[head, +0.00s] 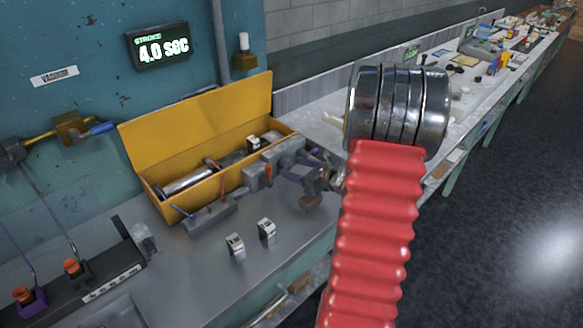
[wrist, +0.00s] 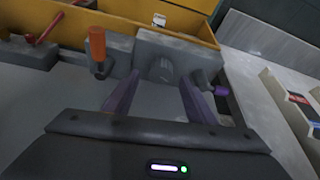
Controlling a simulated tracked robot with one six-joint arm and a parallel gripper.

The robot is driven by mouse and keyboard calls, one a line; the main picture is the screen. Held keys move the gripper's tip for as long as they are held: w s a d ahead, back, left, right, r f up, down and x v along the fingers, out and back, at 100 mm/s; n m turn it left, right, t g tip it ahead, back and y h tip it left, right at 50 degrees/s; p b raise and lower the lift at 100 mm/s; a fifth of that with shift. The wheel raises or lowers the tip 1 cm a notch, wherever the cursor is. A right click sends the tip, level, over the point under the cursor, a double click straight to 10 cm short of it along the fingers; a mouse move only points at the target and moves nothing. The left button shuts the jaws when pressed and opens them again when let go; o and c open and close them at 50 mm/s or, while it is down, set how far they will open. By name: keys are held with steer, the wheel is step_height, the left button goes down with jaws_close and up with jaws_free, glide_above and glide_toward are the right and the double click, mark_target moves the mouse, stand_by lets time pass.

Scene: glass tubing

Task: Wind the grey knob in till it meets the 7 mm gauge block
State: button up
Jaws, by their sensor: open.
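In the wrist view, a round grey knob (wrist: 162,68) shows on the face of a grey block fixture (wrist: 145,48). My gripper's (wrist: 158,97) two purple fingers are open, pointing at the fixture, one on either side below the knob. I cannot tell whether they touch it. In the head view, my gripper (head: 296,170) is at the right end of the grey fixture (head: 258,178), and the knob is hard to make out there. Two small silver blocks (head: 235,246) (head: 267,231) stand on the bench; their markings are too small to read, so I cannot tell which is 7 mm.
An open yellow box (head: 180,190) stands behind the fixture, with a metal cylinder in it. An orange handle (wrist: 97,45) rises left of the knob. A valve rail (head: 110,285) lies at the left. Bare bench shows in front of the silver blocks.

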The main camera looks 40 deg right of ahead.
mark_target(285, 164)
steer(key=shift+x, duration=1.4)
steer(key=c, duration=1)
